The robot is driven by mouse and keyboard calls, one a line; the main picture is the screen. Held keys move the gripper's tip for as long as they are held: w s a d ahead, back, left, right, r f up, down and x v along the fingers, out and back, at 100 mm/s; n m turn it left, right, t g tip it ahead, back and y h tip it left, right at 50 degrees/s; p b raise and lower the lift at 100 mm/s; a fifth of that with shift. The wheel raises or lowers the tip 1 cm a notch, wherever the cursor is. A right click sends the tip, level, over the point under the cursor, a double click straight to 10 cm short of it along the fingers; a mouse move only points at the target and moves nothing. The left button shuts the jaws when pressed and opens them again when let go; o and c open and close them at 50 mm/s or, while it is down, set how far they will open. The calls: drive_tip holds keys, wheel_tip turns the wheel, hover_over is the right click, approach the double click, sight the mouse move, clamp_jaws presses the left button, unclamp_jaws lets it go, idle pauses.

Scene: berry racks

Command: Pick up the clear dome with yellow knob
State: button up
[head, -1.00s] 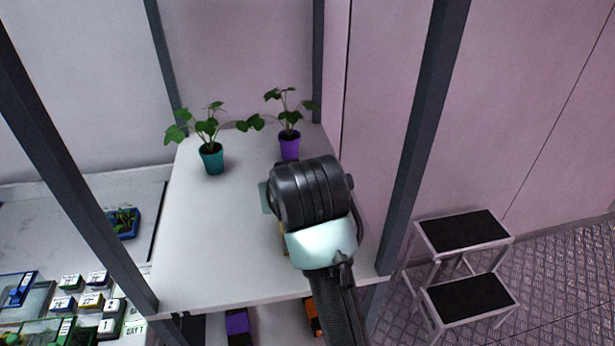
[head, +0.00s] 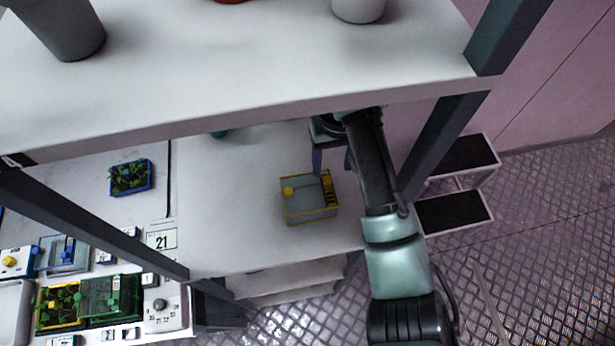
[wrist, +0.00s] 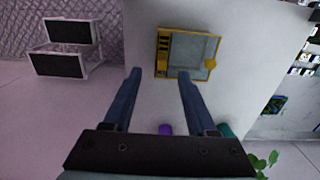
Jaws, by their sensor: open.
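The clear dome is a clear, box-like cover (head: 308,207) with a yellow rim and a yellow knob (head: 288,190). It rests on the white shelf in the head view, and also shows at the top of the wrist view (wrist: 187,50), where its knob (wrist: 210,64) is on the right. A yellow slotted part lies along one side of it. My gripper (head: 333,165) is open and empty behind and just right of the cover. In the wrist view, my gripper's fingers (wrist: 160,74) point toward the cover, apart from it.
An upper white shelf (head: 240,80) with grey pots (head: 62,28) hangs above my arm. A dark rack post (head: 435,145) stands right of my arm, with a step stool (head: 450,212) beyond. At left are a seedling tray (head: 131,177) and several small devices. The shelf left of the cover is clear.

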sight(328, 181)
drive_tip(key=shift+s+f+b, duration=0.4)
drive_tip(key=shift+s+f, duration=0.1)
drive_tip(key=shift+f, duration=0.25)
drive_tip(key=f, duration=0.1)
drive_tip(key=f+b, duration=0.1)
drive_tip(key=w+f+b, duration=0.1)
drive_tip(key=shift+a, duration=0.25)
drive_tip(key=shift+f, duration=1)
clamp_jaws()
